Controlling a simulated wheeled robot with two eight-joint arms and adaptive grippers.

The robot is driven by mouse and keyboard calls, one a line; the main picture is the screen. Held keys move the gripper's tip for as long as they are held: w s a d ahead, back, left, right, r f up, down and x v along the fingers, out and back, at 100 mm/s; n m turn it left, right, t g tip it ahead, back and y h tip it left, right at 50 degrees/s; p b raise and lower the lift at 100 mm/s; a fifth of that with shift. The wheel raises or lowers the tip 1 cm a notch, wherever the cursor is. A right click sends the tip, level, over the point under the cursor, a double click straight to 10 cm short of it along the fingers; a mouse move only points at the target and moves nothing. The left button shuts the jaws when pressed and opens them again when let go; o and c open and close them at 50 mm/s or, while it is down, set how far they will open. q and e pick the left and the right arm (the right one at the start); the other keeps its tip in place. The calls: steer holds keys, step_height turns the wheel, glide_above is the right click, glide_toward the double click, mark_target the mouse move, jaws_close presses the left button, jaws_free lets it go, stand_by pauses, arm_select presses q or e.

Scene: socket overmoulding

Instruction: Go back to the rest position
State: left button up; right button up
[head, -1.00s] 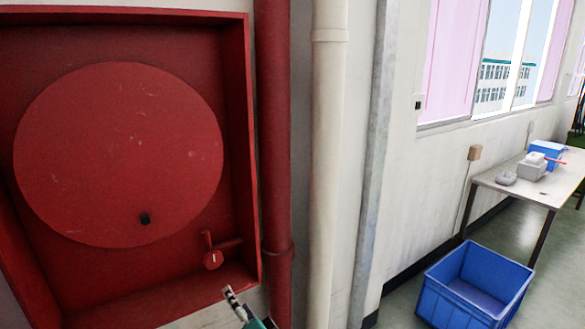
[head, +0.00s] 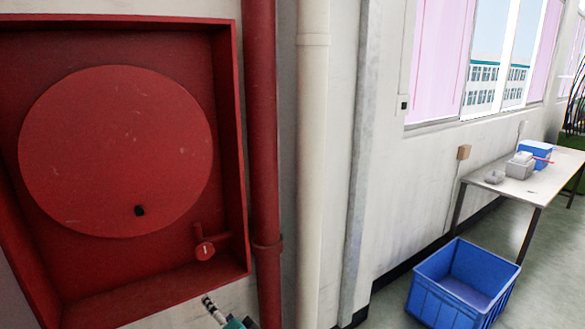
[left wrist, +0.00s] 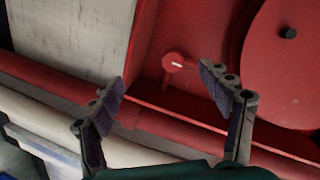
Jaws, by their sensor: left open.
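My left gripper (left wrist: 162,75) is open and empty in the left wrist view, with its two dark-padded fingers spread apart. Behind it is the red hose cabinet (left wrist: 190,30) on the wall, with a small red valve (left wrist: 173,63) visible between the fingers. In the head view only a fingertip and a bit of the teal body of a gripper, apparently my left one (head: 215,310), show at the bottom edge, just below the cabinet's lower right corner. My right gripper is not in view.
A red pipe (head: 262,150) and a white pipe (head: 311,150) run up the wall beside the cabinet. A blue crate (head: 418,295) stands on the floor at right. Beyond it is a table (head: 535,188) with a grey box (head: 520,168) and a blue box. Open floor lies right of the crate.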

arm_select(q)
steer(key=s+a+f+n+g+h, duration=0.1)
steer(key=s+a+n+g+h, duration=0.3)
steer(key=s, duration=0.9)
steer(key=s+d+f+n+g+h, duration=0.1)
steer(key=s+d+h, duration=0.4)
steer(key=s, duration=0.5)
steer(key=shift+s, duration=0.2)
